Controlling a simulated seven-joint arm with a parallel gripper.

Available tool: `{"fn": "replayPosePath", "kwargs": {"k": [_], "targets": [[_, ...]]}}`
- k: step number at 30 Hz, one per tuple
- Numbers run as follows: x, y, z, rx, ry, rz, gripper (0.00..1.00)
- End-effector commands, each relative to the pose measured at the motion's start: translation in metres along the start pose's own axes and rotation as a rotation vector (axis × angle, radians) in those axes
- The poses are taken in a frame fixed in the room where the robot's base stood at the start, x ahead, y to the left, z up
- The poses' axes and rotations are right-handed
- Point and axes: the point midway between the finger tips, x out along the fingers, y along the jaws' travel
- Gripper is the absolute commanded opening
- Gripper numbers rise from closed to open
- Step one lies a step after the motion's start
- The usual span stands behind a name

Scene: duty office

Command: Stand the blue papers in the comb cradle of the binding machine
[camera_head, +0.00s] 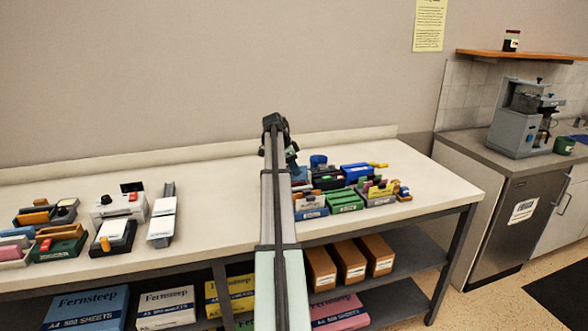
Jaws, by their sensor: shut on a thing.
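My arm reaches over the table, and my gripper (292,160) points down just left of a cluster of desk holders. My arm hides most of it, and its fingertips are hard to make out. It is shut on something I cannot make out. I cannot pick out the blue papers for certain. A blue flat item (356,169) lies at the back of the cluster, apart from my gripper. A white machine with a black knob and a red part (118,206) stands on the left half of the table. I cannot tell whether it is the binding machine, and no comb cradle is clear.
A long white-and-grey device (163,215) and a black-and-white one (113,237) stand near the white machine. Coloured holders (344,201) crowd the table right of my arm. The table (215,190) is bare between the long device and my arm. A wall runs behind.

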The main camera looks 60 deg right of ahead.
Motion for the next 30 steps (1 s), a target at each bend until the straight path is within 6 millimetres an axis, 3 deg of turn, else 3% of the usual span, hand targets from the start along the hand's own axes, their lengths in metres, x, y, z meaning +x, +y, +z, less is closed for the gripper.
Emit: {"fn": "replayPosePath", "kwargs": {"k": [2, 3, 12, 22, 30], "targets": [[0.0, 0.0, 0.0, 0.0, 0.0, 0.0, 0.0], [0.0, 0.0, 0.0, 0.0, 0.0, 0.0, 0.25], [0.0, 0.0, 0.0, 0.0, 0.0, 0.0, 0.52], [-0.002, 0.0, -0.001, 0.0, 0.0, 0.0, 0.52], [-0.015, 0.0, -0.006, 0.0, 0.0, 0.0, 0.52]]}}
